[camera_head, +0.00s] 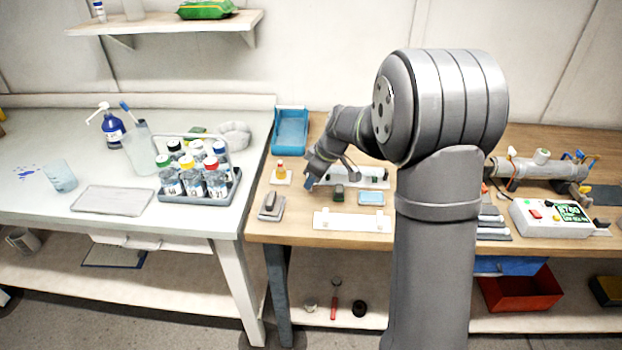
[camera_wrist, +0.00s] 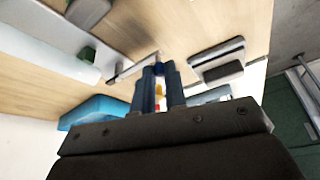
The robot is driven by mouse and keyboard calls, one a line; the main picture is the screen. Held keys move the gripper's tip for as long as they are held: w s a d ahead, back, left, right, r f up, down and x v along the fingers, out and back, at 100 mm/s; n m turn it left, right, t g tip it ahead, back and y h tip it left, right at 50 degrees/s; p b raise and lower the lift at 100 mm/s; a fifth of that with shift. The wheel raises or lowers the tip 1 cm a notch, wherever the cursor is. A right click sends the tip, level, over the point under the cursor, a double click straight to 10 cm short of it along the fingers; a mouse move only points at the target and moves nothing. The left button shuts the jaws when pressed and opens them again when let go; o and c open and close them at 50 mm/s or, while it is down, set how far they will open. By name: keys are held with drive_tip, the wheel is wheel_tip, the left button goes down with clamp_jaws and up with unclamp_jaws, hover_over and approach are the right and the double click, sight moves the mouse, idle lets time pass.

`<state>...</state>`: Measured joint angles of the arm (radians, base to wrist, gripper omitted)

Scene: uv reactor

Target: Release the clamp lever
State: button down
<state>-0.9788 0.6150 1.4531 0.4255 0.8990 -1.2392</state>
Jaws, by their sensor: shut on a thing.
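My gripper (camera_head: 311,181) is low over the wooden bench, left of my arm, beside a long white base plate (camera_head: 372,178). In the wrist view my gripper (camera_wrist: 159,72) has its two blue-grey fingers close together, shut on a small blue piece (camera_wrist: 158,68). This piece looks like the grip of the clamp lever. A thin grey bar (camera_wrist: 128,72) runs from it to the left, beside the white plate. Most of the lever and its mount are hidden by the fingers and wrist, so its angle is unclear.
A blue tray (camera_head: 290,132) stands behind. A small red-and-yellow item on a white pad (camera_head: 281,178) and a grey block (camera_head: 271,206) are close on the left. A white plate (camera_head: 345,221) lies in front. A metal tube assembly (camera_head: 530,170) and white control box (camera_head: 553,218) stand right.

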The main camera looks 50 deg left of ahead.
drive_tip(key=c, duration=1.5)
unclamp_jaws()
drive_tip(key=shift+o, duration=0.2)
drive_tip(key=v, duration=1.7)
drive_tip(key=shift+r, duration=0.2)
drive_tip(key=shift+f, duration=0.1)
drive_tip(key=x, duration=1.7)
drive_tip(key=shift+f, duration=0.15)
